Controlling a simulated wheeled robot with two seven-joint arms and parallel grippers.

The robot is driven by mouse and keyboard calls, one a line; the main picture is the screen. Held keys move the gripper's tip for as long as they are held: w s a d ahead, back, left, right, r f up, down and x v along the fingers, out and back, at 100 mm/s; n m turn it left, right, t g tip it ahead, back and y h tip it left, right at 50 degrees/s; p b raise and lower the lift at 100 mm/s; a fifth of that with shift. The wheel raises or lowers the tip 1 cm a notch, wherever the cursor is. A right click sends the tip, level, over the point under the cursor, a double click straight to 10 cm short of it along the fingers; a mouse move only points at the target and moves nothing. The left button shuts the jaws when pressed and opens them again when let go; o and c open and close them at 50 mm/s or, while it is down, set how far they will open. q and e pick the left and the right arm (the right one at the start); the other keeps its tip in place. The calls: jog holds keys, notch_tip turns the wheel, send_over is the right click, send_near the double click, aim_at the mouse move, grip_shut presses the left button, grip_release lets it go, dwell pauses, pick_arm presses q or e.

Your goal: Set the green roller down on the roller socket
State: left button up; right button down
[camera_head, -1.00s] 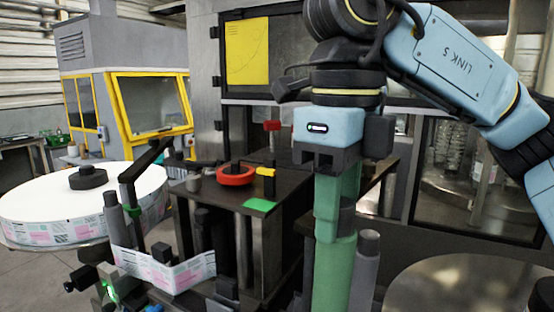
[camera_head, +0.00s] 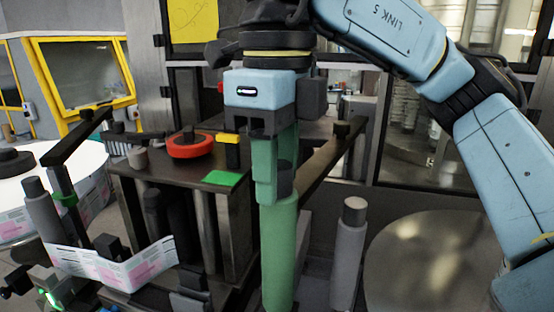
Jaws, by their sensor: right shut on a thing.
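The green roller (camera_head: 280,254) is a tall smooth cylinder, upright in the middle of the camera_head view. My right gripper (camera_head: 274,185) is above it and shut on its upper end, pointing down. The roller's lower end runs to the bottom edge of the picture, so its foot does not show. I cannot make out the roller socket; it may be hidden behind the roller or below the picture.
A grey roller (camera_head: 347,255) stands upright to the right of the green one, apart from it. A dark machine table (camera_head: 135,184) with a red disc (camera_head: 190,146) and a green pad (camera_head: 222,178) is to the left. A printed label web (camera_head: 110,265) runs at lower left.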

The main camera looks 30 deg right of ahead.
aim_at(277, 209)
jog(key=shift+f, duration=0.4)
pick_arm(q)
jog(key=shift+w+d+f, duration=0.1)
jog(key=shift+w+f, duration=0.2)
jog(key=shift+w, duration=0.15)
pick_arm(e)
jog(key=shift+f, duration=0.1)
jog(key=shift+f+b, duration=2.4)
jog(key=shift+f, duration=0.15)
pick_arm(q)
notch_tip(277, 209, down, 4)
jog(key=shift+s+f, duration=0.1)
jog(key=shift+f, duration=0.1)
jog(key=shift+r, duration=0.15)
pick_arm(e)
jog(key=shift+w+r, duration=0.1)
jog(key=shift+r, duration=0.25)
